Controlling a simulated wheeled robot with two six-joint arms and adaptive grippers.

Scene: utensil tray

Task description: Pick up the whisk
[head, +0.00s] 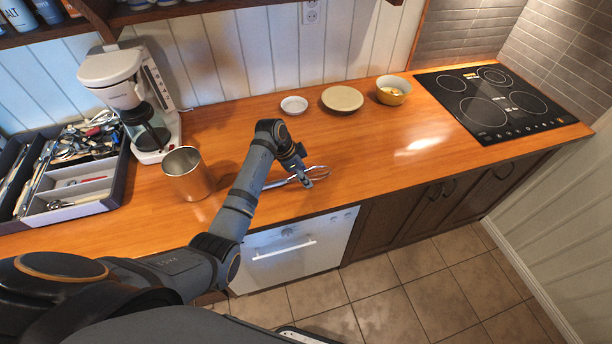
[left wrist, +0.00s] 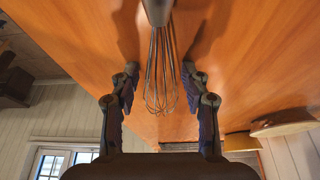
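The whisk lies on the wooden counter near its front edge, its wire loops (head: 319,172) pointing right and its metal handle (head: 274,184) pointing left. My left gripper (head: 303,176) is low over the whisk and hides its middle. In the left wrist view the whisk (left wrist: 160,75) runs between the two fingers of my left gripper (left wrist: 160,80), with a visible gap on each side. The fingers are apart and do not touch the wires. Most of the handle is out of that view. My right gripper is not in view.
A metal canister (head: 188,174) stands left of my arm, near a coffee maker (head: 122,95) and a utensil tray (head: 68,213). A small white dish (head: 294,105), a plate (head: 342,98) and a yellow bowl (head: 393,90) stand at the back. The counter right of the whisk is clear up to the cooktop (head: 490,101).

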